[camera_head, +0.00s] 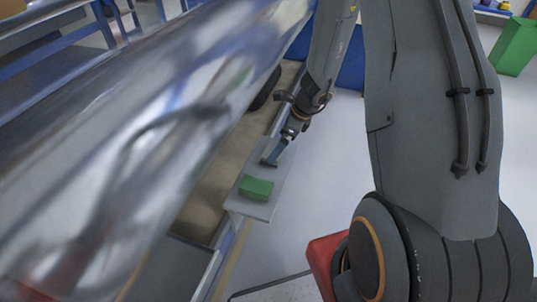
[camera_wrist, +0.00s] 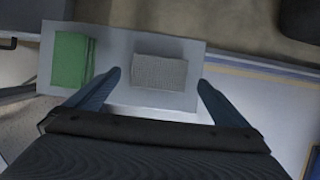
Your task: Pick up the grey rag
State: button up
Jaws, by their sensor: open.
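The grey rag (camera_wrist: 158,72) is a folded rectangular block lying flat on a light grey shelf (camera_wrist: 115,38) in the wrist view. My gripper (camera_wrist: 159,80) is open, with one blue finger to the left of the rag and one to the right. Both fingertips are apart from it, level with its near part. In the head view my gripper (camera_head: 276,154) is over the shelf (camera_head: 246,209), and I cannot make out the grey rag there.
A green folded cloth (camera_wrist: 72,60) lies on the same shelf, left of the grey rag; it also shows in the head view (camera_head: 256,188). A large shiny metal cylinder (camera_head: 150,130) fills the left of the head view. Open floor (camera_head: 310,190) lies right of the shelf.

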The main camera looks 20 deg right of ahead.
jog(key=x, duration=0.4)
jog(key=shift+b, duration=0.3)
jog(key=shift+c, duration=0.4)
jog(key=c, duration=1.1)
jog(key=shift+r, duration=0.1)
jog(key=shift+c, duration=0.2)
notch_tip(320, 180, up, 10)
jog(key=p, duration=0.3)
jog(key=s+r+n+g+h+p, duration=0.1)
jog(key=s+n+g+p, duration=0.2)
jog(key=n, duration=0.9)
jog(key=s+r+n+g+h+p, duration=0.1)
jog(key=s+n+g+p, duration=0.3)
jog(key=s+n, duration=0.4)
jog(key=n+h, duration=0.1)
jog(key=n, duration=0.4)
jog(key=shift+r+h, duration=0.25)
jog(key=shift+h, duration=0.05)
